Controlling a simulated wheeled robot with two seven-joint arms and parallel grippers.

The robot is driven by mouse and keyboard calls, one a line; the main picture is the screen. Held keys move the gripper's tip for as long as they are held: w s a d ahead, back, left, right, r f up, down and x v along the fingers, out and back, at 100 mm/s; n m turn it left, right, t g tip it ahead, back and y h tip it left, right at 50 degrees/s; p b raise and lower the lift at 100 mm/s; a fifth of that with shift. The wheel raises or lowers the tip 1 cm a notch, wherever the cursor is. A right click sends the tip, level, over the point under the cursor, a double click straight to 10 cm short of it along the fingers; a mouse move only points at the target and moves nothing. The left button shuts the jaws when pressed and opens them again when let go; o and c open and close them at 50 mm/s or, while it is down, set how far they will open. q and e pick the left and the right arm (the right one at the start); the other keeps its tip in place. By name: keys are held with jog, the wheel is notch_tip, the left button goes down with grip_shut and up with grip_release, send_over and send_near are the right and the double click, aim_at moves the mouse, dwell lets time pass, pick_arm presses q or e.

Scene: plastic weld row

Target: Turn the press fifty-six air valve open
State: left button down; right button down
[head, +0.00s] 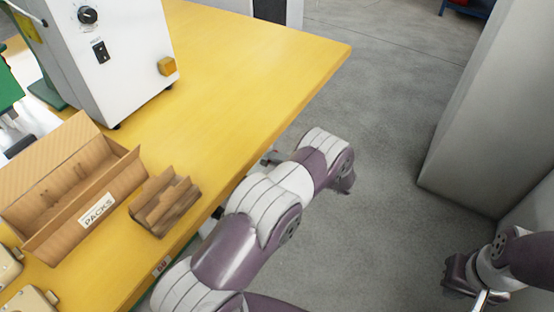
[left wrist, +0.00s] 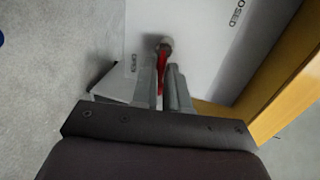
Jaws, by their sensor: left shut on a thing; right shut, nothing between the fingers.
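The air valve has a red lever (left wrist: 162,82) with a dark round knob (left wrist: 166,44) at its end, in front of a white panel (left wrist: 195,40). The panel carries the word OPEN to the left of the lever and a partly cut-off word ending in OSED at the upper right. My left gripper (left wrist: 168,70) is shut on the red lever, with its fingers on both sides of it. In the head view my left arm reaches past the table's right edge and hides the valve. My right gripper (head: 480,297) is low at the right, away from the table, its fingers barely visible.
The yellow table (head: 255,75) bears a white machine (head: 110,60), a cardboard box labelled PACKS (head: 98,210) and a small divided carton (head: 165,203). A grey cabinet (head: 490,110) stands at the right. The grey floor between table and cabinet is clear.

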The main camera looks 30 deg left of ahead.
pick_arm(q)
jog(key=shift+w+r, duration=0.3)
jog(key=shift+w, duration=0.1)
jog(key=c, duration=1.2)
grip_release()
jog(key=shift+d, duration=0.1)
jog(key=shift+o, duration=0.2)
jog(key=shift+f, duration=0.2)
jog(key=v, duration=1.2)
jog(key=shift+d+p, duration=0.3)
jog(key=shift+p, duration=0.05)
